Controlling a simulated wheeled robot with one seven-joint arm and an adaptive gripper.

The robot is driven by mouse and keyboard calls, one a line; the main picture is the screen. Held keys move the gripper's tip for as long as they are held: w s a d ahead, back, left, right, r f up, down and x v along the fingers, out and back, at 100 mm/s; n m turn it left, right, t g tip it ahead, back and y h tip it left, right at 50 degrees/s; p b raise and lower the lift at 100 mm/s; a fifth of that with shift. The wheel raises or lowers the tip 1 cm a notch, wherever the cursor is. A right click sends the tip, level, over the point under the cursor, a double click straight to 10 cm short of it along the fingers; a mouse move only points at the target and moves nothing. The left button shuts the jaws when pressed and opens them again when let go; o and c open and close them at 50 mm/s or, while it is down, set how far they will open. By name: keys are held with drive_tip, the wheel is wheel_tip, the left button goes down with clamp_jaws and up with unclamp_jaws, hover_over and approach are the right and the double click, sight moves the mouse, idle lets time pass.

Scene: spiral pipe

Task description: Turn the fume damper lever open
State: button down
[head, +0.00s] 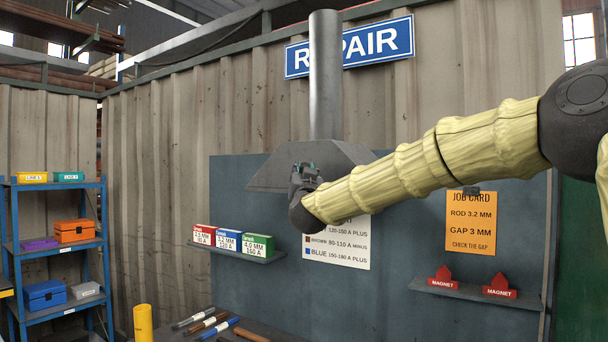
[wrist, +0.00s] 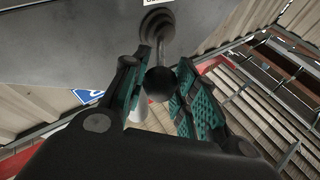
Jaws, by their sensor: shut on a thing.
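The fume damper lever shows in the wrist view as a grey rod from a round pivot on the hood, ending in a black ball knob (wrist: 160,85). My gripper (wrist: 166,72) has its teal-padded fingers on both sides of the knob and is shut on it. In the head view my gripper (head: 304,174) is up against the front of the grey fume hood (head: 268,170), below its round duct (head: 325,80). The lever cannot be made out there, behind my gripper. A label on the hood is cut off at the top of the wrist view.
A shelf with red, blue and green rod boxes (head: 229,240) is below left of the hood. A shelf with red magnets (head: 442,281) is at lower right. A blue rack (head: 58,256) is at left.

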drive_tip(key=c, duration=1.3)
unclamp_jaws()
drive_tip(key=shift+d+r, duration=0.15)
drive_tip(key=shift+o, duration=1.1)
drive_tip(key=shift+d, duration=0.15)
drive_tip(key=shift+s+a+f, duration=0.2)
drive_tip(key=shift+s+f, duration=0.05)
drive_tip(key=v, duration=1.1)
drive_tip(key=shift+s, duration=0.2)
